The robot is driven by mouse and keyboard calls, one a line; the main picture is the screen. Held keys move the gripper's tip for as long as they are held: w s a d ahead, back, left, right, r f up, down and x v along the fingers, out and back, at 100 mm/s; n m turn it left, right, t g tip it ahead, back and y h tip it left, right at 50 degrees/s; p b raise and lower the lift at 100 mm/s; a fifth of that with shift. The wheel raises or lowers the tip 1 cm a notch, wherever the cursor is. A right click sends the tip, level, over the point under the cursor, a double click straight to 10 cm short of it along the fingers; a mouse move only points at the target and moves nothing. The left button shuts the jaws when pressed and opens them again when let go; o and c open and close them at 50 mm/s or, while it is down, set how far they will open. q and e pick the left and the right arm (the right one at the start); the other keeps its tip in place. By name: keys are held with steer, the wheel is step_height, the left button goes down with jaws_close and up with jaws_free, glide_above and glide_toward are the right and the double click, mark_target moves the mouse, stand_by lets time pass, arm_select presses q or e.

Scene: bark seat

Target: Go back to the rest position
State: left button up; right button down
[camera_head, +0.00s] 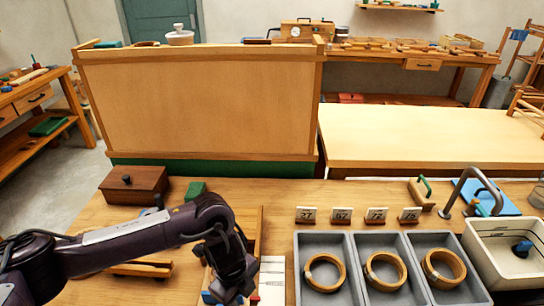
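My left arm comes in from the left across the front of the workbench. My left gripper (230,292) points down at the bottom edge of the picture, over a wooden tray or frame (257,222). Its fingertips are dark and partly cut off, so whether they are open or shut is unclear. Small blue and red bits show beside the fingers. My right gripper is not in view.
Three grey bins, left (327,242), middle (386,242) and right (440,239), each hold a wooden ring. Number cards stand behind them. A white sink (487,226) with a tap is at right. A brown box (134,186) and a tall wooden panel (200,105) stand behind my arm.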

arm_select(q)
steer(key=s+d+r+t+h, duration=0.1)
steer(key=s+d+h, duration=0.1)
steer(key=d, duration=0.5)
steer(key=s+d+r+t+h, duration=0.1)
steer(key=s+d+h, duration=0.15)
steer(key=d, duration=0.45)
steer(key=w+d+r+n+t+h, duration=0.1)
steer(key=d+r+n+t+h, duration=0.2)
steer(key=d+r+n, duration=0.3)
steer(key=w+a+r+n+t+y, duration=0.2)
steer(key=a+n+y, duration=0.2)
steer(key=a+n, duration=0.85)
steer(key=s+a+f+n+g+y, duration=0.25)
steer(key=s+a, duration=0.25)
steer(key=a, duration=0.5)
steer(key=s+a+f+n+g+y, duration=0.25)
steer(key=s+a, duration=0.35)
steer(key=a, duration=0.4)
step_height(320, 180, down, 31)
steer(key=s, duration=0.1)
steer(key=s+a+f+g, duration=0.1)
steer(key=s+a+f, duration=0.2)
steer(key=s+f, duration=1.4)
steer(key=s+m, duration=0.1)
steer(key=s, duration=0.1)
steer(key=shift+s+f, duration=0.4)
